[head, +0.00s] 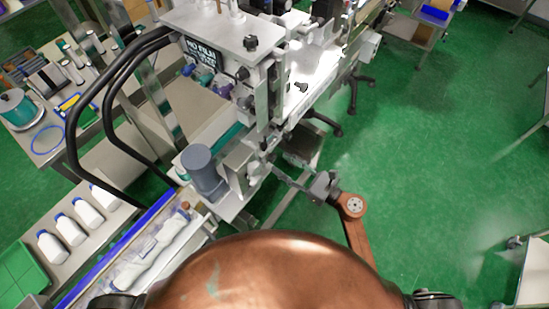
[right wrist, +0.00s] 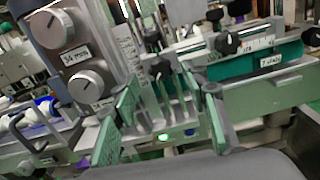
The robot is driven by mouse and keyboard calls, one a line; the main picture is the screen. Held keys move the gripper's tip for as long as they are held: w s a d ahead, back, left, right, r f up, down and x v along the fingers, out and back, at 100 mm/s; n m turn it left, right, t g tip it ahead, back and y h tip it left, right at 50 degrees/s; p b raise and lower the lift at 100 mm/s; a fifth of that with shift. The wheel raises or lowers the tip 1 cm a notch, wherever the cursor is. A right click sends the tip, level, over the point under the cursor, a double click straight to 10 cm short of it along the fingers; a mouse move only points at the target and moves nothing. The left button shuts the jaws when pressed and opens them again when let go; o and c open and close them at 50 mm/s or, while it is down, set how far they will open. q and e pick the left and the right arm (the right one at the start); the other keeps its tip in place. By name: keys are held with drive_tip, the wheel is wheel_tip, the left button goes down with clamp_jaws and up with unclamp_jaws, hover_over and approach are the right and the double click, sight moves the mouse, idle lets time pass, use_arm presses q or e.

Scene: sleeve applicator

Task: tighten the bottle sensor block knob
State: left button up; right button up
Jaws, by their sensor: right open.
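My right gripper (head: 280,174) reaches from the right to the lower front of the machine in the head view. In the right wrist view the gripper (right wrist: 168,98) is open, with a green-padded finger on each side and nothing held. A small black knob (right wrist: 160,67) shows beyond and between the fingers, apart from them. Another black knob (right wrist: 227,43) sits farther right, near a scale. I cannot tell which knob belongs to the bottle sensor block. A green light (right wrist: 163,135) glows low between the fingers. My left gripper is not in view.
A grey panel with two round dials (right wrist: 88,85) stands at the left in the wrist view. A ruler scale (right wrist: 257,43) lies above a teal bar (right wrist: 255,65). The green floor (head: 430,170) at the right is largely clear.

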sight(274, 158)
drive_tip(key=shift+x, duration=2.15)
drive_tip(key=shift+c, duration=0.2)
clamp_jaws()
